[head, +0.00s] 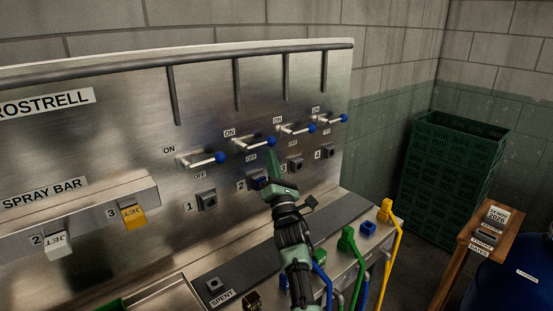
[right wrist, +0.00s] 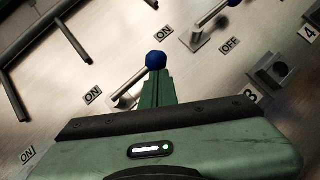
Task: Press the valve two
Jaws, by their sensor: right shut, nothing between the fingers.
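Valve two is a metal lever (head: 248,146) with a blue ball end (head: 271,141), on the steel panel above the number 2 label. It points right from its mount, with an ON label above it and an OFF label below. My right gripper (head: 271,157) is shut and empty, its green fingers pointing up just under that ball. In the right wrist view the blue ball (right wrist: 156,60) sits right at the fingertips (right wrist: 155,78); I cannot tell if they touch. The gripper partly hides the square fitting beside the number 2. My left gripper is not in view.
Similar levers stand on either side: valve one (head: 203,160) at left, valve three (head: 295,130) and valve four (head: 331,120) at right. Black vertical bars hang above. Green and yellow handles (head: 387,212) rise at lower right. A green crate stack (head: 450,180) stands by the wall.

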